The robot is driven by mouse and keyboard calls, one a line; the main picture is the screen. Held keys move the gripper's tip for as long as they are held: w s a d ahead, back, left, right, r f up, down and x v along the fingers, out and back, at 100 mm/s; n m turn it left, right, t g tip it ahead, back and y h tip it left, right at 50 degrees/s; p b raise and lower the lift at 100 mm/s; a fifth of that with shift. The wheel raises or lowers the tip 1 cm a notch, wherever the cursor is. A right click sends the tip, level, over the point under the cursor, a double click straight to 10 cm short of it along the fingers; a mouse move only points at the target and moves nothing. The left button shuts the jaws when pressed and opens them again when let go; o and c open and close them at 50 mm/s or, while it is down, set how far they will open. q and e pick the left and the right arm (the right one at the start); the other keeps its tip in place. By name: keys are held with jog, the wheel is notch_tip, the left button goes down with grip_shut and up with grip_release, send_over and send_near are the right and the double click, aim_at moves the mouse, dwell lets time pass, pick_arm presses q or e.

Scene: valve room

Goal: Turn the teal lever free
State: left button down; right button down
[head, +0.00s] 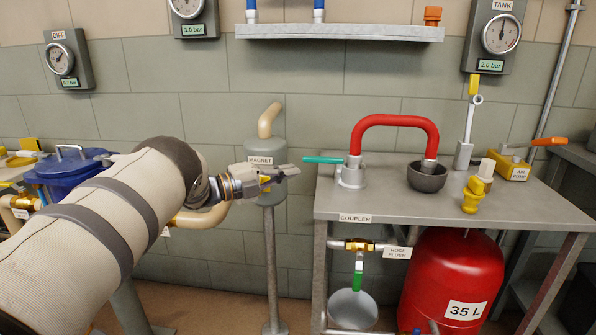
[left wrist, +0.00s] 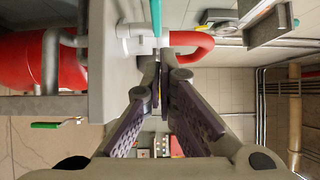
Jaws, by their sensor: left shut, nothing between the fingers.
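The teal lever (head: 323,160) sticks out to the left from the grey coupler (head: 351,174) on the metal bench. A red hose (head: 396,121) arches from the coupler to a dark bowl-shaped fitting (head: 427,176). My left gripper (head: 290,170) is shut and empty, just left of the lever's free end. In the left wrist view, the closed fingertips (left wrist: 160,75) point toward the teal lever (left wrist: 157,22), which shows just beyond them. I cannot tell whether they touch it. My right gripper is not in view.
The bench top (head: 440,207) has its left edge near my gripper. The grey magnet cylinder (head: 265,182) on a post stands behind the gripper. A yellow fitting (head: 474,196) and the air pump (head: 512,166) stand right. A red tank (head: 452,270) sits below.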

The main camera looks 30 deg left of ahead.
pick_arm(q)
jog(key=s+a, duration=0.2)
jog(key=a, duration=0.1)
jog(key=s+a+f, duration=0.1)
jog(key=a, duration=0.1)
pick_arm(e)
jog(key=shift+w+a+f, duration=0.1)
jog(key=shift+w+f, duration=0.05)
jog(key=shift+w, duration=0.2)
